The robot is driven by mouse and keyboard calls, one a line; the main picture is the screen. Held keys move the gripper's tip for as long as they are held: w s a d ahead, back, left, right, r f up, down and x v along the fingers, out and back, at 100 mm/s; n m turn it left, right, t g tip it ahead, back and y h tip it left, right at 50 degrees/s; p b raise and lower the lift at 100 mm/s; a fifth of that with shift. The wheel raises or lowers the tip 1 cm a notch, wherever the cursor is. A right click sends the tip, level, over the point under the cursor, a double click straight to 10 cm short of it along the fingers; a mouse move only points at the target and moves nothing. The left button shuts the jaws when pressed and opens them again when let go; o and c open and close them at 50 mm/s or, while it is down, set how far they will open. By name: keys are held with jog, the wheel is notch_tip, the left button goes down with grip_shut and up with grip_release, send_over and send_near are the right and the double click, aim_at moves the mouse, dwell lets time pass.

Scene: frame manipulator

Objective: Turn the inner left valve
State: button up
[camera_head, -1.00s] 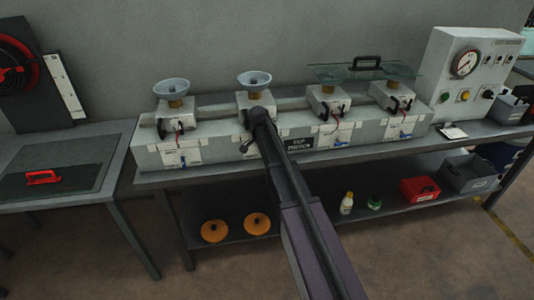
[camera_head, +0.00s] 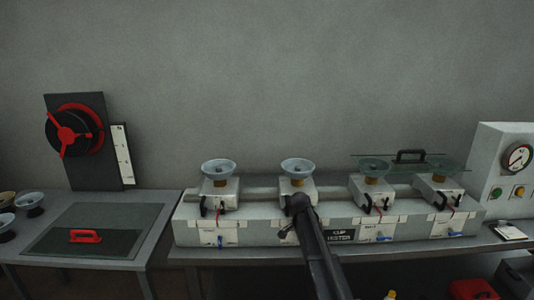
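A long grey cup tester bench (camera_head: 190,232) carries a row of white stations. The inner left station (camera_head: 298,183) is second from the left, with a pale blue cup (camera_head: 298,167) on top. My arm comes up from below and ends in front of this station. My gripper (camera_head: 299,203) is at that end, seen from behind, so its fingers are not clear. A small dark curved part (camera_head: 286,231) shows just left of the arm; I cannot tell whether it is a handle or part of my gripper. The inner left valve is not clearly visible behind my arm.
Blue handles show below the outer left (camera_head: 220,241) and right stations (camera_head: 379,238). A glass plate (camera_head: 395,158) with a black handle lies over the right cups. A gauge panel (camera_head: 505,165) stands right. A side table (camera_head: 160,215) is left.

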jog(key=shift+r+p, duration=3.9)
jog(key=shift+r, duration=0.3)
jog(key=shift+r+p, duration=0.5)
